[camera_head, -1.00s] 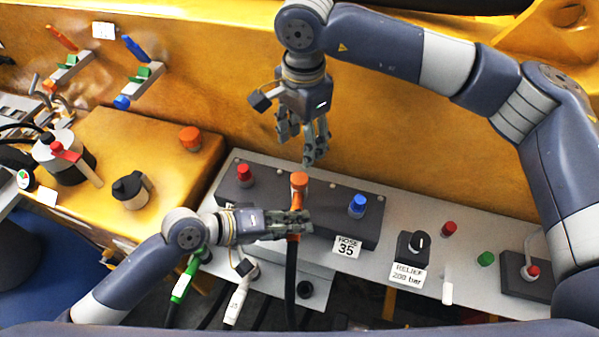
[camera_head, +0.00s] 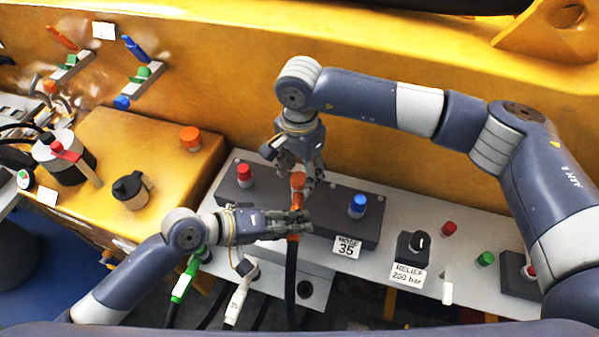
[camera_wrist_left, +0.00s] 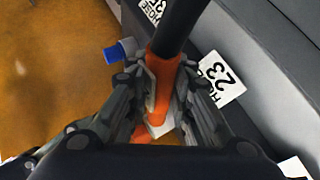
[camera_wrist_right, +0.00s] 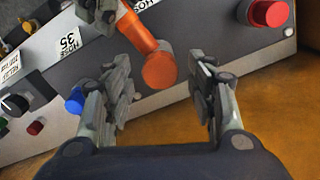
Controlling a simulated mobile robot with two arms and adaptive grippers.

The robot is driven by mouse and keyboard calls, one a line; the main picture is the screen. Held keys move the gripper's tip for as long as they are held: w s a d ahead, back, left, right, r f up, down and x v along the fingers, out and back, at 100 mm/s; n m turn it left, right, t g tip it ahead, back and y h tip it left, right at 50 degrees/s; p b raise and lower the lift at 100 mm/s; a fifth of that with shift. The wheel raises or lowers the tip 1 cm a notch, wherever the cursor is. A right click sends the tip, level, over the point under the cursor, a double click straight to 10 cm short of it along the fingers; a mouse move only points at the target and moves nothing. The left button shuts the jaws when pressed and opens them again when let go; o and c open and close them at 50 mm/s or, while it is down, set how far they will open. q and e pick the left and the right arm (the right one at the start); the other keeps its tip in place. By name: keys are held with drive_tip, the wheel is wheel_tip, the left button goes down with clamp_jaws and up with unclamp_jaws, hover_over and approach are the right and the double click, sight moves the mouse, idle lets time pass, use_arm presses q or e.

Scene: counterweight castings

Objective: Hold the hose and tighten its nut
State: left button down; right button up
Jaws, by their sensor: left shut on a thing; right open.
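The hose is black (camera_head: 291,275) with an orange sleeve and hangs in front of the grey panel. My left gripper (camera_head: 298,222) is shut on its orange part, which also shows between the fingers in the left wrist view (camera_wrist_left: 163,85). The orange nut (camera_head: 298,181) sits at the top of the hose. In the right wrist view the nut (camera_wrist_right: 159,68) lies between and beyond the spread fingers. My right gripper (camera_head: 307,188) is open, with its fingers around or just above the nut; contact cannot be told.
A red cap (camera_head: 244,173) and a blue cap (camera_head: 357,206) flank the nut on the dark manifold block (camera_head: 330,207). A label reading HOSE 35 (camera_head: 346,247) is below. A green hose end (camera_head: 183,283) and a white one (camera_head: 237,300) hang at lower left. A yellow wall rises behind.

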drive_tip(key=shift+f, duration=0.45)
drive_tip(key=shift+c, duration=0.6)
drive_tip(key=c, duration=1)
